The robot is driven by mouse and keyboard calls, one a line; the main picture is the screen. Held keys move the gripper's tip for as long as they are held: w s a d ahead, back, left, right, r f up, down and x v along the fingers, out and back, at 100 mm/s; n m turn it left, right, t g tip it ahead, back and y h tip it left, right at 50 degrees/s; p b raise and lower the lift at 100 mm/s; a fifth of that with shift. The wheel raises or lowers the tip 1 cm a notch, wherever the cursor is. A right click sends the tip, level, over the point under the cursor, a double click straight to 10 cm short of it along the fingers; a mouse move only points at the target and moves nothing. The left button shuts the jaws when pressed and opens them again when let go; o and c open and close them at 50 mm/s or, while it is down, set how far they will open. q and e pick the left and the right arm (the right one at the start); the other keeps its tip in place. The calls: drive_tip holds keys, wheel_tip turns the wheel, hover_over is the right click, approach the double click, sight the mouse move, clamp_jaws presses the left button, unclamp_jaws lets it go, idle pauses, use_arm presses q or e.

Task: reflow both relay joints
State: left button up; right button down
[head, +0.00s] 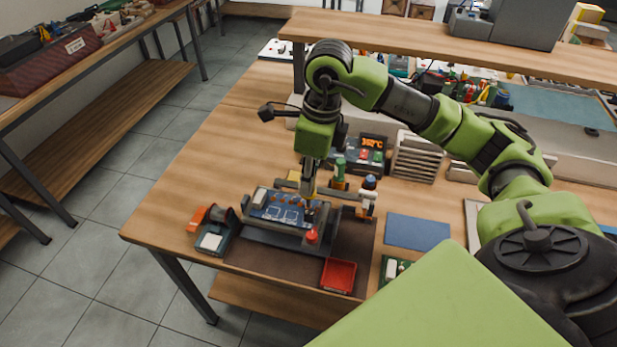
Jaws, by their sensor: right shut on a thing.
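A blue circuit board (275,208) with pale markings sits in a grey board holder (268,236) with a red knob, near the table's front left corner. The relay joints are too small to make out. My right gripper (309,180) points down over the board's right end. It is shut on a slim tool with a yellow part (308,190), which looks like a soldering iron. Its tip is low at the board's right end; I cannot tell whether it touches. A soldering station (374,154) with a lit orange display stands behind. My left gripper is out of view.
A white bottle with a blue cap (367,195) and a green-topped item (340,172) stand close behind. A blue mat (417,232) lies right. A raised shelf (440,47) spans the back.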

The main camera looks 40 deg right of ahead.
drive_tip(key=shift+s+f, duration=0.1)
drive_tip(key=shift+f, duration=0.05)
drive_tip(key=shift+r+p, duration=1.5)
drive_tip(key=shift+r, duration=0.9)
drive_tip(key=shift+f, duration=0.1)
drive_tip(key=f+b, duration=0.1)
drive_tip(key=b, duration=0.1)
drive_tip(key=d+f+b, duration=0.1)
drive_tip(key=shift+s+f, duration=0.35)
drive_tip(key=shift+s, duration=0.05)
drive_tip(key=shift+s+d+f+b, duration=0.3)
drive_tip(key=shift+f+b, duration=0.15)
drive_tip(key=shift+b, duration=0.25)
drive_tip(key=shift+s+a+f+b, duration=0.1)
drive_tip(key=shift+f+b, duration=0.4)
drive_tip(key=shift+b, duration=0.3)
idle(2.2)
drive_tip(key=shift+r, duration=0.15)
